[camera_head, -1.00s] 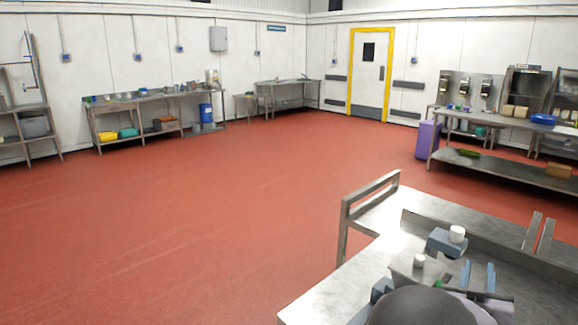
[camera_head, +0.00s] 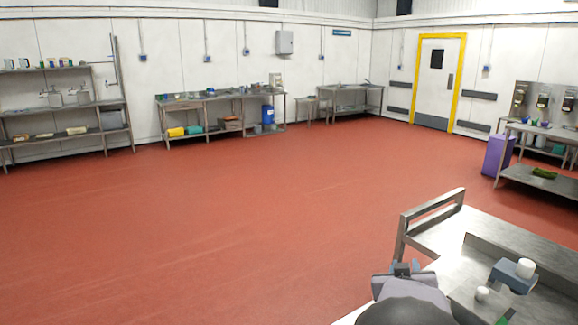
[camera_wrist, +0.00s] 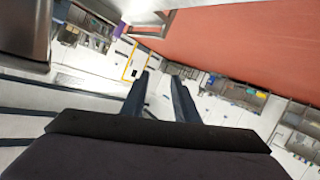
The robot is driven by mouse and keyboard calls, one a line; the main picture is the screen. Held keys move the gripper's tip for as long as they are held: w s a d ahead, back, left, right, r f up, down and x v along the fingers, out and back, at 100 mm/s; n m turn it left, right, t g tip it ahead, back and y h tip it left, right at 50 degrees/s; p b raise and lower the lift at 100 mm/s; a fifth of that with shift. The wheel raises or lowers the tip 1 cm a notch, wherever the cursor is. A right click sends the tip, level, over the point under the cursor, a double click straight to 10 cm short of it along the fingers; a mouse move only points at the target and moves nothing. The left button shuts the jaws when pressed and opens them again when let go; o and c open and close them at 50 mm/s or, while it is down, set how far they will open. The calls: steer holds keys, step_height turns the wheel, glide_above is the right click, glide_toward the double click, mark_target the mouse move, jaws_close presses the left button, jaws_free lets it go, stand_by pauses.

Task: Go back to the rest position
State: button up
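My gripper (camera_wrist: 162,77) shows in the wrist view as two blue-grey fingers. They stand apart with nothing between them, so it is open and empty. Beyond the fingertips, the wrist view shows the white wall, tilted, with the yellow-framed door (camera_wrist: 127,72) and the red floor (camera_wrist: 230,45). In the head view, part of my arm is at the bottom, over the near steel table's left side. I cannot make out the fingertips there.
The near steel table (camera_head: 450,272) has a raised rail (camera_head: 432,208) at its far left. A blue-grey fixture with a white cylinder (camera_head: 526,268) and a small white knob (camera_head: 482,293) stand at its right. The red floor (camera_head: 230,230) beyond is clear.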

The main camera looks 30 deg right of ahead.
steer(key=w+a+f+n+g+y, duration=0.1)
steer(key=w+a+f+y, duration=0.2)
steer(key=a, duration=0.6)
steer(key=w+a+f+n+y, duration=0.1)
steer(key=a+f+n+y, duration=0.15)
steer(key=a+f, duration=0.4)
steer(key=w+a+f+g+y, duration=0.1)
steer(key=w+a+f+y, duration=0.15)
steer(key=a, duration=0.75)
steer(key=s+a+f+n+g+y, duration=0.2)
steer(key=s+a, duration=0.4)
steer(key=a, duration=0.3)
steer(key=s+a+f+n+g+y, duration=0.2)
steer(key=s+a+f+g, duration=0.1)
steer(key=s+a, duration=0.4)
steer(key=shift+s+a+g, duration=0.2)
steer(key=shift+a+g, duration=0.3)
steer(key=shift+a, duration=0.75)
steer(key=shift+p, duration=0.3)
